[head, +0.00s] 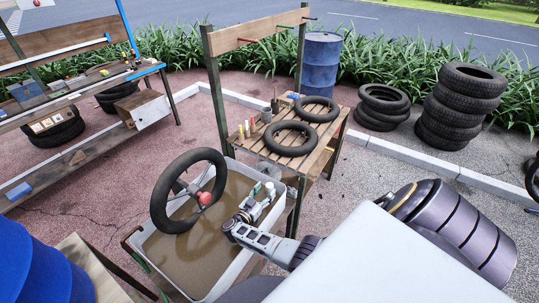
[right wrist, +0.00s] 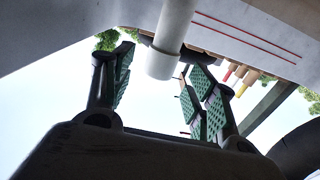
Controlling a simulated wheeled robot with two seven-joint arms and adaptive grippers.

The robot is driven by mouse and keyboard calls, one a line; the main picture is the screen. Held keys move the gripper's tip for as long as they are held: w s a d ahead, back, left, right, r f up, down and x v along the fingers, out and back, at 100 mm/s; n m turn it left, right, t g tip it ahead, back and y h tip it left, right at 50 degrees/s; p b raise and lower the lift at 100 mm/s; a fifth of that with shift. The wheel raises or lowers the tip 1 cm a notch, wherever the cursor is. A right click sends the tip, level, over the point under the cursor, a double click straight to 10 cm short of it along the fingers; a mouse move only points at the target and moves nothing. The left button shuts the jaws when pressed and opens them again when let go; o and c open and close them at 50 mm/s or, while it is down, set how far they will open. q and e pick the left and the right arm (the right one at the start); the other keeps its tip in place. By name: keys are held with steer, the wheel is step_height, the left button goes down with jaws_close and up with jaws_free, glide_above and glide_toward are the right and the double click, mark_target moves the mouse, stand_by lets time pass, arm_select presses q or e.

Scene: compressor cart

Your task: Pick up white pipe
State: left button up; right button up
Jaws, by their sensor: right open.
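A white pipe (right wrist: 172,40) hangs into the top of the right wrist view, its round end facing the camera. My right gripper (right wrist: 160,88) is open, with green-padded fingers to the left and right of the pipe's end. The pads look clear of the pipe, and nothing is held. In the head view my right gripper (head: 257,205) is over the right part of a water-filled tub, where a small white cylinder (head: 269,190) shows at its fingers. I cannot tell if that is the pipe's end. My left gripper is not in view.
The grey tub (head: 232,268) holds brown water. A wheel (head: 160,190) with a red hub stands at its left side. A slatted table (head: 329,148) with two tires is behind. Stacked tires (head: 459,107) and a blue barrel (head: 320,62) stand farther back.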

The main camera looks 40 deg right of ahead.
steer(key=shift+x, duration=1.4)
jaws_close()
